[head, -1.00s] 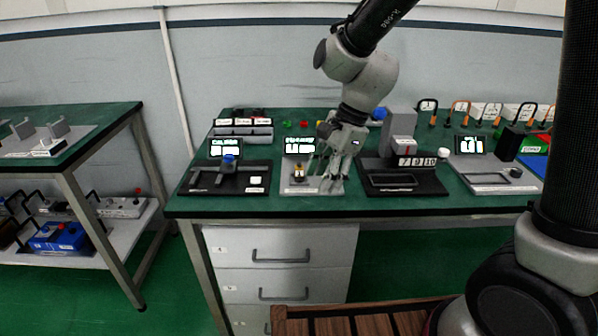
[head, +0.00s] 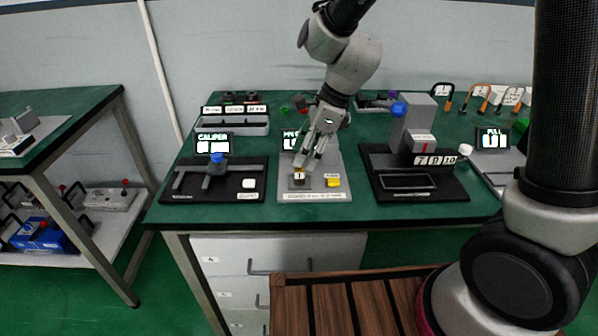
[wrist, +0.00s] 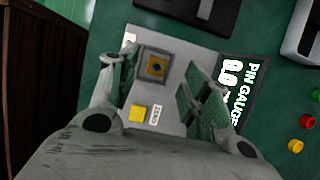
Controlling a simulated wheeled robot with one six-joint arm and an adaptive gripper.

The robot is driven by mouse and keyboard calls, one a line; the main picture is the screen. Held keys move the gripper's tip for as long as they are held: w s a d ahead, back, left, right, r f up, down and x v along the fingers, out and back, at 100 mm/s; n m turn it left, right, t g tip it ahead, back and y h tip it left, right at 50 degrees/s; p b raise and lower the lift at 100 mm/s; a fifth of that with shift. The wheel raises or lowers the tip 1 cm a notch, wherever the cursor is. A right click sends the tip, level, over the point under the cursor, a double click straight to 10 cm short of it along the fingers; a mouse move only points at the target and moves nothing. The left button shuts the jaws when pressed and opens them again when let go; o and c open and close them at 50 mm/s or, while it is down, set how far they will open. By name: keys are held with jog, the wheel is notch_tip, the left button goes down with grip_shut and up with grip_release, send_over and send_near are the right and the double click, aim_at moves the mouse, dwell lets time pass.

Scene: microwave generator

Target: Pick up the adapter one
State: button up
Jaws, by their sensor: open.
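Adapter one is most likely the small dark block with a "1" label (head: 299,177) on the pin gauge station's light plate (head: 313,196). In the wrist view a square brownish block with an orange centre (wrist: 154,66) sits on the same plate, seen from above. My gripper (head: 310,157) is open above and just behind the block in the head view. In the wrist view the fingers (wrist: 155,82) stand apart, with the block between them toward their tips. No contact shows. The gap in height is hard to tell.
A yellow button (head: 333,182) is beside the block. The pin gauge display (wrist: 235,90) stands close to one finger. The caliper station (head: 213,181) is to the left, and a black station with a grey column (head: 413,130) is to the right.

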aim_at(299, 170)
jog(key=x, duration=0.5)
jog(key=shift+s+d+f, duration=0.2)
jog(key=shift+f, duration=0.1)
grip_shut()
